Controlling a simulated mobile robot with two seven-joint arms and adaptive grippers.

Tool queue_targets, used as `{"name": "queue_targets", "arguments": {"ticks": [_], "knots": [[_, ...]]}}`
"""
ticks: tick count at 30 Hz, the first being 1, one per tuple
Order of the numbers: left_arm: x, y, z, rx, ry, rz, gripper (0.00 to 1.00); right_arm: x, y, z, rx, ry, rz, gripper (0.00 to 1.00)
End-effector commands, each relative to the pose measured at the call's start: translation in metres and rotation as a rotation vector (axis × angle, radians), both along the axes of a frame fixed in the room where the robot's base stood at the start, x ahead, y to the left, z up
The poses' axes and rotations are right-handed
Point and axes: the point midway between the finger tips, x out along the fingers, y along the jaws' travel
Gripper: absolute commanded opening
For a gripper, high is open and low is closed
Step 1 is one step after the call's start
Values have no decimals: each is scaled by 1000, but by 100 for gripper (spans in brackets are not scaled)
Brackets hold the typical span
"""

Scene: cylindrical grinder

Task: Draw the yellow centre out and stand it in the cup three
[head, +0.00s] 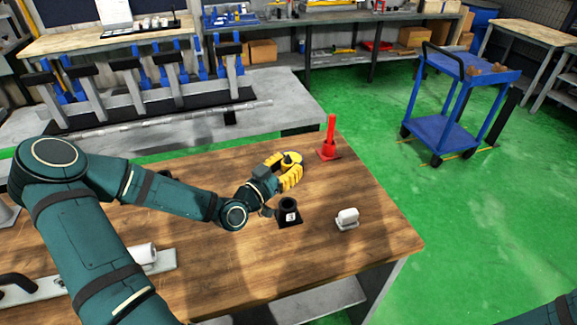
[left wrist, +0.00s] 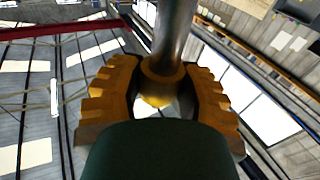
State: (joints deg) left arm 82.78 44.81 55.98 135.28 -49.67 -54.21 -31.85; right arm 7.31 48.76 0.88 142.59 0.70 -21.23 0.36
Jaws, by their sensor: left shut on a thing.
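My left gripper (head: 286,168) has yellow fingers and is shut on the yellow centre (head: 292,158), over the right part of the wooden table. In the left wrist view the centre is a grey shaft (left wrist: 173,40) with a yellow collar and a yellow rounded end, between the two fingers (left wrist: 160,95). In the head view the fingers hide most of it. Cup three (head: 289,213) is a black cup on a square black base, marked with a 3. It stands just below the gripper in the picture, apart from it, and its mouth looks empty. My right gripper is out of view.
A red upright post on a red base (head: 329,148) stands behind right of the gripper. A white block on a base (head: 347,218) stands right of the cup. A pale rail with a white cylinder (head: 143,254) lies front left on the table (head: 240,265). The right table edge is near.

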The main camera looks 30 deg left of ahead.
Motion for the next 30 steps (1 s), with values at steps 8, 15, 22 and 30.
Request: {"name": "queue_targets", "arguments": {"ticks": [8,15,22,30], "knots": [[-1,0,-3,2,-3,13,0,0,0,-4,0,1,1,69],[-1,0,-21,2,-3,13,0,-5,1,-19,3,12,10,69],[-1,0,-42,2,-3,12,0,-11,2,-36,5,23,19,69],[-1,0,-56,3,-5,12,0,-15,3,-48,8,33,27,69]]}}
